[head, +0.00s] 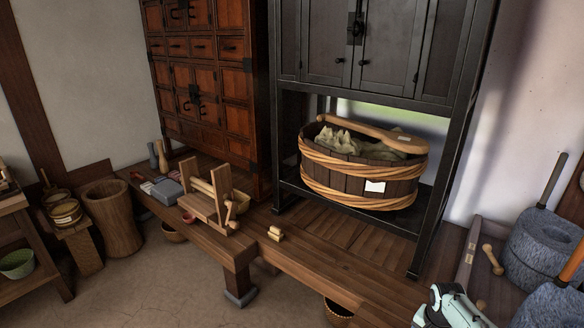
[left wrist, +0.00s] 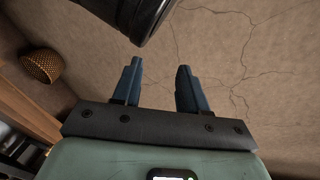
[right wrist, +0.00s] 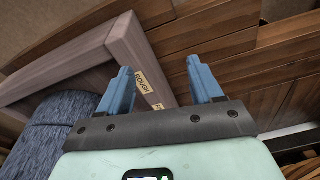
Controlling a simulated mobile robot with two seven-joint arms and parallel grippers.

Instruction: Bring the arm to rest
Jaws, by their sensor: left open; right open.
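My left gripper (left wrist: 158,64) is open and empty in the left wrist view, with cracked bare floor (left wrist: 225,60) behind its fingers. It does not show in the head view. My right gripper (right wrist: 158,66) is open with nothing between its fingers in the right wrist view. Behind it are wooden planks (right wrist: 225,45) and a wooden frame (right wrist: 85,58) with a label reading "ROUGH". In the head view a pale mint part of my arm shows at the bottom right; its fingers cannot be made out there.
A basket (left wrist: 41,66) lies near my left gripper. Floor at the front left is clear.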

